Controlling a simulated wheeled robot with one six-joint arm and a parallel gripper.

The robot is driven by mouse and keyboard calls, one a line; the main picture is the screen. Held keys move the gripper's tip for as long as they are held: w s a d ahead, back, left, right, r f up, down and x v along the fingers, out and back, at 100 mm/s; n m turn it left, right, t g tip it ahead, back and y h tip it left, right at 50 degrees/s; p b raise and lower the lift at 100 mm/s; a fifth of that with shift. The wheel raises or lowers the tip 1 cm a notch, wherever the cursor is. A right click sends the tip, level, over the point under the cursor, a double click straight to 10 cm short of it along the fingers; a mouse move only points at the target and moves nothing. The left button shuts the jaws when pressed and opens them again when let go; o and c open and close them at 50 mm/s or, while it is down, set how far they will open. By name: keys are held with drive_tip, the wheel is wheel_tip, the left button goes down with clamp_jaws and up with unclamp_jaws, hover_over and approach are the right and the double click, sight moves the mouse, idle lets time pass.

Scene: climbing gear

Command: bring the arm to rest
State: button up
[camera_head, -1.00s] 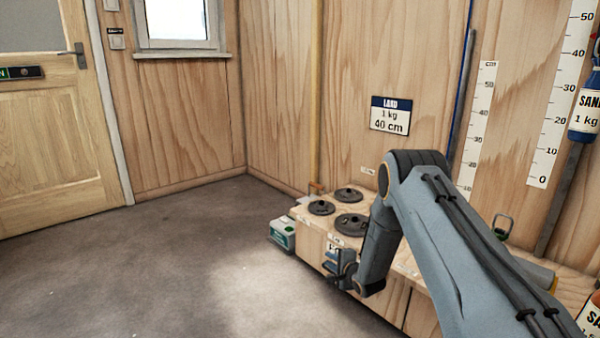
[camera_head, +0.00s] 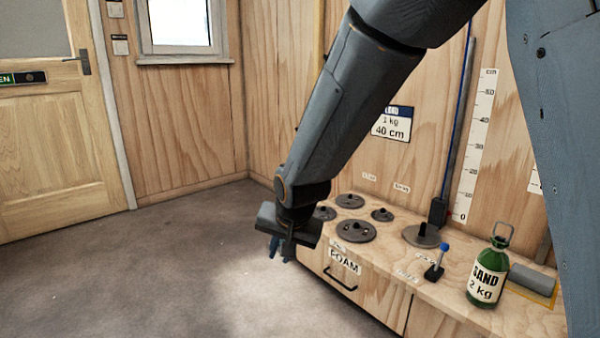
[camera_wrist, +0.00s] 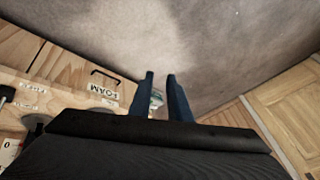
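My arm crosses the head view from the top right, angled down to the left. My gripper (camera_head: 281,249) hangs in front of the left end of the wooden bench (camera_head: 465,262). In the wrist view the two blue fingers of my gripper (camera_wrist: 161,78) stand parallel with a gap between them. Nothing is held; a pale green thing shows beyond the gap. The wrist housing covers the lower part of that view.
The bench bears several dark discs (camera_head: 354,231), a blue-knobbed lever (camera_head: 435,268) and a green sand bottle (camera_head: 486,274). A drawer marked FOAM (camera_head: 345,263) is in its front and also shows in the wrist view (camera_wrist: 102,90). The floor (camera_head: 150,270) to the left is clear.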

drive_tip(key=s+d+r+n+g+p, duration=0.1)
drive_tip(key=s+d+r+n+g, duration=0.25)
drive_tip(key=s, duration=1.25)
drive_tip(key=s+r+n+g, duration=0.2)
drive_tip(key=s+r+n, duration=0.3)
drive_tip(key=s, duration=1.1)
drive_tip(key=d+r+m+p, duration=0.2)
drive_tip(key=d+r+p, duration=0.4)
drive_tip(key=r+p, duration=0.3)
drive_tip(key=d+r+m+h+p, duration=0.1)
drive_tip(key=d+r+p, duration=0.6)
drive_tip(key=p, duration=0.9)
drive_tip(key=d+r+m+h+p, duration=0.1)
drive_tip(key=d+r+m+p, duration=0.2)
drive_tip(key=d+r+p, duration=0.4)
wheel_tip(320, 180, up, 4)
drive_tip(key=p, duration=0.5)
drive_tip(key=shift+w+d+p, duration=0.15)
drive_tip(key=shift+p, duration=0.25)
